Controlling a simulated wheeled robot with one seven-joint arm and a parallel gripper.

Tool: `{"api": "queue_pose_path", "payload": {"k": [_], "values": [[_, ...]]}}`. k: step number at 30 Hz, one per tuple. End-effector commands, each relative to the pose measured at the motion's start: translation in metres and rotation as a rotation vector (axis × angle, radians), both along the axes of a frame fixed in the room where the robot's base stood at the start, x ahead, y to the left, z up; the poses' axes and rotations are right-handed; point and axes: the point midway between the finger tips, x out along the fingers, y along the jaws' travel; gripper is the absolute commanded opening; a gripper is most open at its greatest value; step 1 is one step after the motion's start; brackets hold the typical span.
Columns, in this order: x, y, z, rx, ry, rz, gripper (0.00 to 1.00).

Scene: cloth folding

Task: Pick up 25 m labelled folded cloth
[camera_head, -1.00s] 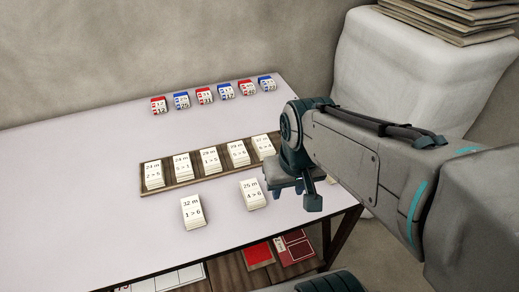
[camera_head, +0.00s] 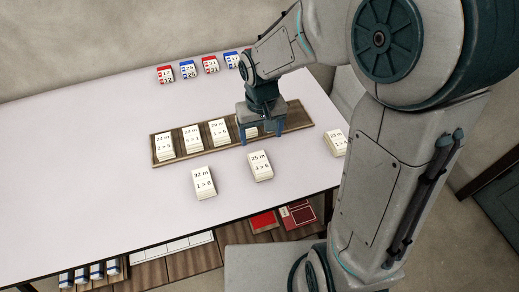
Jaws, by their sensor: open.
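The 25 m labelled folded cloth (camera_head: 260,167) is a small white stack marked "4 > 6". It lies flat on the pale table in front of the wooden tray (camera_head: 300,117). My gripper (camera_head: 258,132) points down over the right part of the tray, behind the 25 m cloth and apart from it. Its jaws are open, and a white cloth in the tray shows partly between or behind the fingers. The gripper hides some of that part of the tray.
A 32 m cloth (camera_head: 204,183) lies to the left of the 25 m cloth. Another white cloth (camera_head: 334,143) lies to the right, partly behind my arm. Red and blue labelled packs (camera_head: 188,70) line the back. The table's left area (camera_head: 70,150) is clear.

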Motion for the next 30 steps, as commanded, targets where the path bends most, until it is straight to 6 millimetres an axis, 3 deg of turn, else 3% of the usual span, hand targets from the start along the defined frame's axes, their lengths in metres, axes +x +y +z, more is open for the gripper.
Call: {"api": "queue_pose_path", "payload": {"k": [5, 16, 23, 30], "values": [[0.004, 0.010, -0.011, 0.006, 0.013, 0.014, 0.75], [0.004, 0.010, -0.079, 0.005, 0.016, 0.015, 0.75], [0.004, 0.009, -0.095, 0.006, 0.012, 0.015, 0.75], [0.003, 0.003, -0.127, 0.005, 0.015, 0.015, 0.75]]}}
